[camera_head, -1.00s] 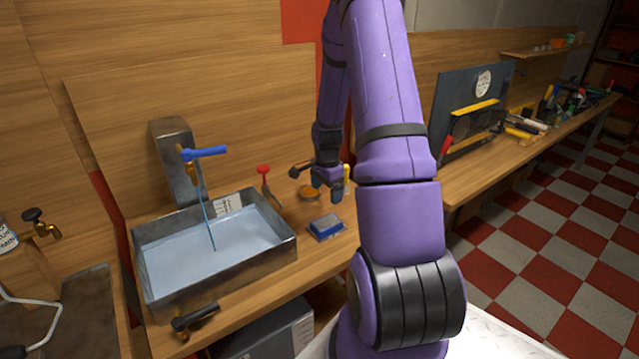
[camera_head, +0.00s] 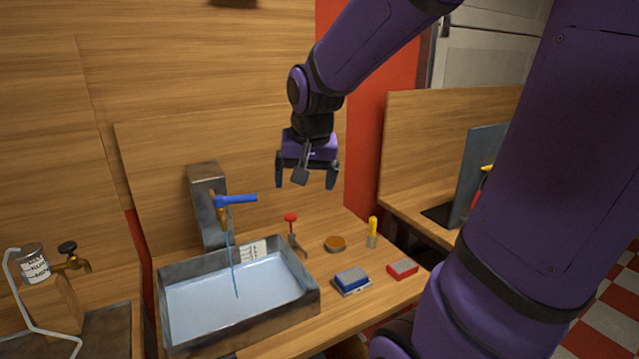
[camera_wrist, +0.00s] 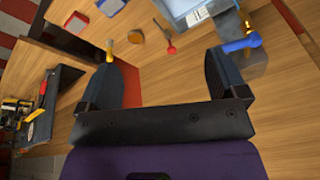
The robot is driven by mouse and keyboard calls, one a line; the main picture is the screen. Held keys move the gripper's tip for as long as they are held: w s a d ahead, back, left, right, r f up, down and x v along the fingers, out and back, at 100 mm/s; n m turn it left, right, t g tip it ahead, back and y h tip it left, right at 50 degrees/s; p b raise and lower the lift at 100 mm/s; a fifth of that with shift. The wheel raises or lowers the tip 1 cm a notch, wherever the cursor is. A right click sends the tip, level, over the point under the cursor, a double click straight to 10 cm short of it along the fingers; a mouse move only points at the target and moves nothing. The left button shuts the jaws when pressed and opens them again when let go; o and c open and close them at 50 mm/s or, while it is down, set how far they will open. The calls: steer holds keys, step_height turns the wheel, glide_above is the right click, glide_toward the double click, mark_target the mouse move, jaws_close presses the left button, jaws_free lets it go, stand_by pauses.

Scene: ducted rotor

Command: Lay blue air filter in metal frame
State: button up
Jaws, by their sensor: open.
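The blue air filter (camera_head: 350,274) is a small blue block on the counter, right of the sink. It rests on or in a thin grey metal frame (camera_head: 353,290), whose lower edge shows around it; I cannot tell how deep it sits. In the wrist view the blue filter (camera_wrist: 110,6) is at the top edge, partly cut off. My gripper (camera_head: 306,186) is high above the counter, pointing down, well apart from the filter. Its fingers are spread with nothing between them, as the wrist view (camera_wrist: 160,58) also shows.
A red and grey block (camera_head: 402,268) lies right of the filter. The water-filled sink (camera_head: 312,307) with a blue-levered tap (camera_head: 235,200) is left.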

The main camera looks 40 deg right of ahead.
steer(key=s+a+r+n+t, duration=0.1)
steer(key=s+a+r+n, duration=0.1)
steer(key=s, duration=0.4)
steer(key=s+a+r+n+t+y, duration=0.1)
steer(key=s+a+r+n, duration=0.2)
steer(key=s+a+n, duration=0.2)
steer(key=shift+s+a+r, duration=0.35)
steer(key=shift+s+a, duration=0.35)
steer(key=shift+s, duration=0.4)
